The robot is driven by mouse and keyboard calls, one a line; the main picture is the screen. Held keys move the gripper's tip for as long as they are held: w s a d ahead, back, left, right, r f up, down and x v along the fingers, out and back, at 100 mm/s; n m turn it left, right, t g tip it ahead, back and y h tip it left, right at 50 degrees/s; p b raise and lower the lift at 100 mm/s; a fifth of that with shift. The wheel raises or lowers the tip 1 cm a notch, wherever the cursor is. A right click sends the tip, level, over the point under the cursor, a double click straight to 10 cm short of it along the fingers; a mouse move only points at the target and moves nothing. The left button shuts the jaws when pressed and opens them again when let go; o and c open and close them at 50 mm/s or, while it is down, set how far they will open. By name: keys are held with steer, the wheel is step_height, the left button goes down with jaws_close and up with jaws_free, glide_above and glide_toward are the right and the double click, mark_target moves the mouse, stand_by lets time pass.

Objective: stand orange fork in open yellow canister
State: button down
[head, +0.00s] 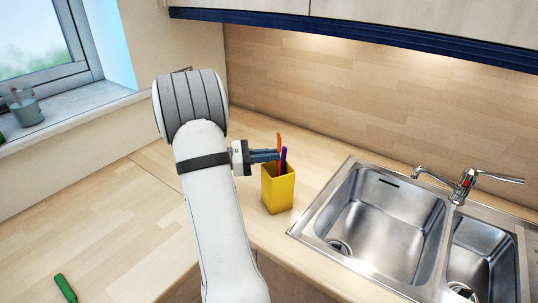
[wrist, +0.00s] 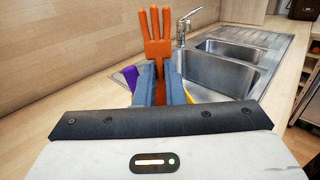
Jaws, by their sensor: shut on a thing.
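The orange fork (head: 279,144) is upright with its tines up, and my gripper (head: 266,155) is shut on it. In the wrist view the fork (wrist: 156,38) rises between the two fingers of my gripper (wrist: 158,82). The yellow canister (head: 278,190) stands on the counter left of the sink, directly below the fork. The fork's lower end is hidden behind the canister's rim and my fingers, so I cannot tell how deep it reaches. A purple utensil (head: 284,155) stands in the canister beside the fork; it also shows in the wrist view (wrist: 130,76).
A steel double sink (head: 384,220) with a tap (head: 466,184) lies right of the canister. A green object (head: 65,288) lies on the counter at lower left. A cup (head: 26,108) stands on the windowsill. The counter at left is mostly clear.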

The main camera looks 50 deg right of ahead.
steer(key=c, duration=1.5)
jaws_free()
steer(key=shift+o, duration=0.2)
steer(key=b+v, duration=0.1)
steer(key=v, duration=0.6)
steer(key=shift+w+a, duration=0.3)
steer(key=shift+w, duration=0.05)
steer(key=shift+a+r, duration=0.1)
